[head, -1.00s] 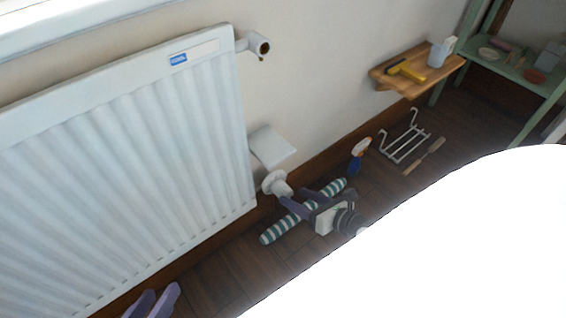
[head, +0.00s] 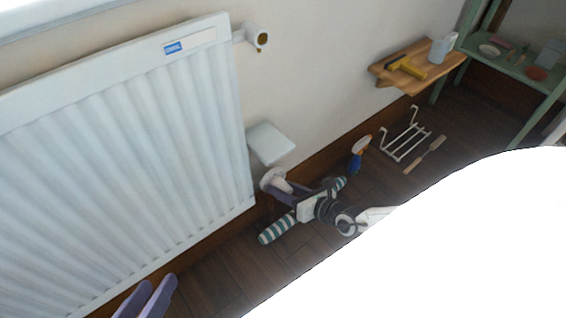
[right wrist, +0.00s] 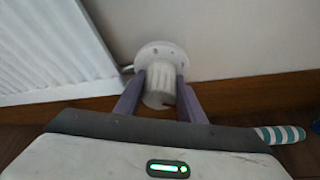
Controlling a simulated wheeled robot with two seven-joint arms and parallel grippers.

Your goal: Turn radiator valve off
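The radiator valve is a white ribbed knob (right wrist: 161,84) on a round white wall plate, low on the wall beside the radiator's lower right corner. It also shows in the head view (head: 271,179), partly covered by my right gripper. My right gripper (right wrist: 162,82) has its two purple fingers apart, one on each side of the knob. Little or no gap shows at the fingertips; firm contact cannot be made out. In the head view the right gripper (head: 284,186) reaches the valve from the right. My left gripper (head: 152,290) is open and empty at the bottom left.
The white ribbed radiator (head: 130,150) fills the left. A small white wall ledge (head: 270,142) sits just above the valve. A striped roll (head: 277,229) lies on the floor under my right gripper. A blue-and-white bottle (head: 357,158), white rack (head: 408,140) and wooden shelf (head: 400,82) are farther right.

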